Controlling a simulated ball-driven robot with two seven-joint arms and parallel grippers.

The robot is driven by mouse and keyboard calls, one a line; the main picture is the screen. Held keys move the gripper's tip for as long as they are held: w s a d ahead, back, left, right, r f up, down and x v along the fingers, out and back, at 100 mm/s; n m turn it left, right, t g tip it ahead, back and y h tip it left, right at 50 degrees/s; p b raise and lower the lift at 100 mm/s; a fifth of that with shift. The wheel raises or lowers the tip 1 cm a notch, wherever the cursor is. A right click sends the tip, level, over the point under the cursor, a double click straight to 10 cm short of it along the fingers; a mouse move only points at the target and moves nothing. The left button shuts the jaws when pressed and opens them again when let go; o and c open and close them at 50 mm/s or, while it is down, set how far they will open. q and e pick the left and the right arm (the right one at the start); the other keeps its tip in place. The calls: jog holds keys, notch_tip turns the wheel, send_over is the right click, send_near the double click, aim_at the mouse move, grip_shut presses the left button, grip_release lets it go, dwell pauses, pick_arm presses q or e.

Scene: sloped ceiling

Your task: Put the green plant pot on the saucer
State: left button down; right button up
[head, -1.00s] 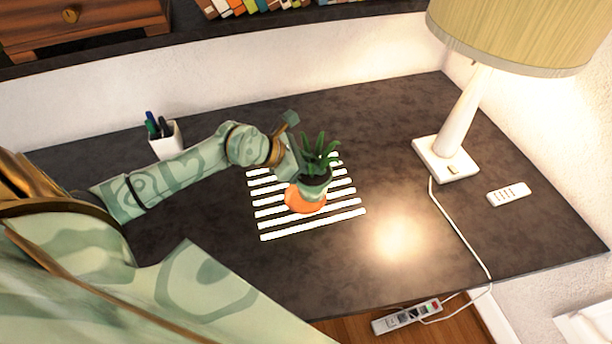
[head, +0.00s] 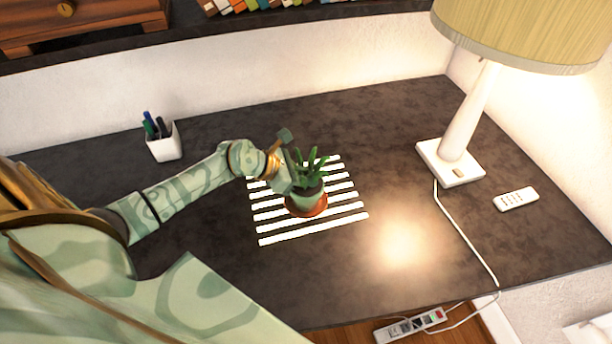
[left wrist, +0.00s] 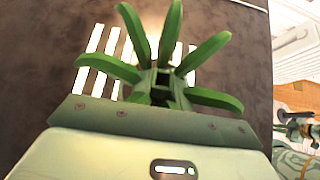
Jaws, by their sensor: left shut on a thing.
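The green plant pot (head: 309,200) with its spiky plant (head: 312,168) is upright over the orange-brown saucer (head: 312,213), whose rim shows around the pot's lower side. The pot is on the saucer or very close above it; I cannot tell if they touch. The saucer lies on the white-striped patch of the desk. My left gripper (head: 288,180) is shut on the pot from its left side.
A white pen cup (head: 164,145) stands at the back left of the dark desk (head: 390,150). A lamp (head: 468,120) with a trailing cord and a white remote (head: 516,199) are on the right. The desk around the striped patch is clear.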

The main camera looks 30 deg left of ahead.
pick_arm(q)
jog(key=c, duration=1.5)
grip_release()
jog(key=shift+f, duration=0.1)
jog(key=shift+o, duration=1)
pick_arm(e)
jog(key=shift+d, duration=0.3)
pick_arm(q)
jog(key=p+v, duration=0.1)
jog(key=v, duration=1.1)
jog(key=shift+r+p, duration=0.2)
jog(key=shift+p, duration=0.2)
pick_arm(e)
jog(key=shift+w+a+r, duration=0.1)
jog(key=shift+r, duration=0.75)
